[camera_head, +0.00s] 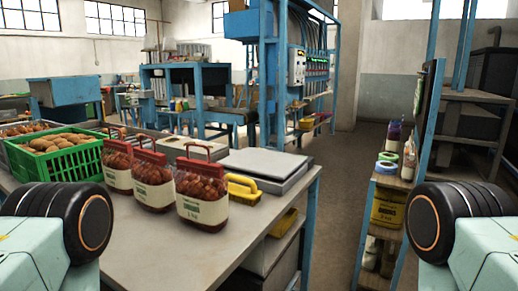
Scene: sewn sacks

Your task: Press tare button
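A scale-like unit with a flat grey plate (265,164) sits at the right end of the table (163,249). I cannot make out a tare button on it. Three filled sacks (203,196) with red tops and white labels stand upright in a row to its left. A yellow handled object (243,188) lies at the unit's front left corner. Only parts of my two arms show at the lower left and lower right. Neither gripper is in view.
A green crate (60,165) of potatoes stands at the table's left. A grey box (193,149) is behind the sacks. The front of the tabletop is clear. A shelf with a yellow container (388,209) stands at the right, across a strip of open floor (335,190).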

